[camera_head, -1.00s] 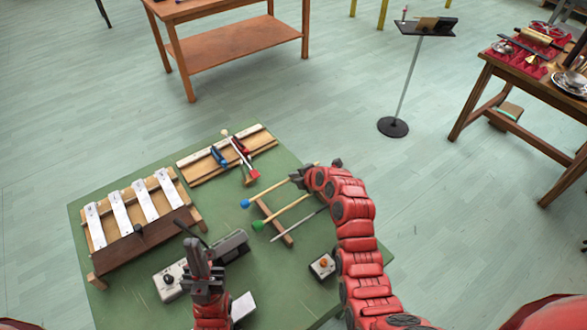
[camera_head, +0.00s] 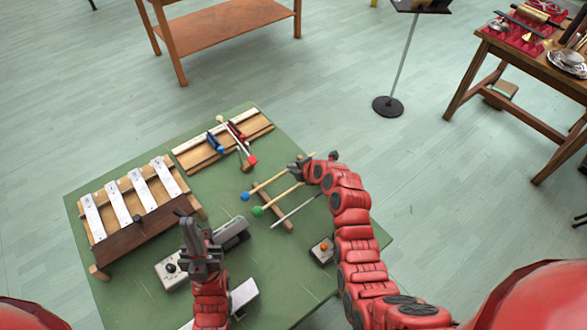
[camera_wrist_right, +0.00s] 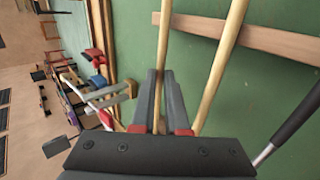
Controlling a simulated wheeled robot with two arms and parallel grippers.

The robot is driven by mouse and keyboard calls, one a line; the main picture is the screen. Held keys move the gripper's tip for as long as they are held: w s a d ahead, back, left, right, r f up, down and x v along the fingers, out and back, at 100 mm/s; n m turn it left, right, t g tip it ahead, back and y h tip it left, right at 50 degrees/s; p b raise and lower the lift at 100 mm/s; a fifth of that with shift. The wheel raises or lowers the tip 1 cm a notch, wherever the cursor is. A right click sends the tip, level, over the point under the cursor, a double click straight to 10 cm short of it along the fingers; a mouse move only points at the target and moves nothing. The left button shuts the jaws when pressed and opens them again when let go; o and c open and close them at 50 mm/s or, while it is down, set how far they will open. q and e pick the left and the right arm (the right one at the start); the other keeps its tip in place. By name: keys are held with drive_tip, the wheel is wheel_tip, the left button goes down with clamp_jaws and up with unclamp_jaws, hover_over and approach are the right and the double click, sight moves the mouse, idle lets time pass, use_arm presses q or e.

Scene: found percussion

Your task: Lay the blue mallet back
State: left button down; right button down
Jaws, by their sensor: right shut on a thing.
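The blue mallet has a blue head (camera_head: 245,196) and a pale wooden stick; its head end lies at the upper end of the wooden rest bar (camera_head: 285,220). My right gripper (camera_head: 302,168) is shut on the stick's far end. In the right wrist view the stick (camera_wrist_right: 163,45) runs up from between the fingers (camera_wrist_right: 160,105) and crosses the bar's left end (camera_wrist_right: 185,22); whether it touches is unclear. The green mallet (camera_head: 258,211) lies beside it across the bar. My left gripper (camera_head: 194,232) is upright over the table's front, its fingers too small to judge.
A metal rod with a dark handle (camera_wrist_right: 297,120) lies beyond the green mallet. The xylophone (camera_head: 130,215) stands left. A wooden board (camera_head: 190,155) with blue and red handled tools is at the back. Small grey boxes (camera_head: 172,270) sit near my left arm.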

drive_tip(key=shift+f+b, duration=0.3)
drive_tip(key=shift+b, duration=0.7)
drive_tip(key=c, duration=0.8)
unclamp_jaws()
drive_tip(key=shift+c, duration=0.2)
drive_tip(key=shift+r, duration=0.1)
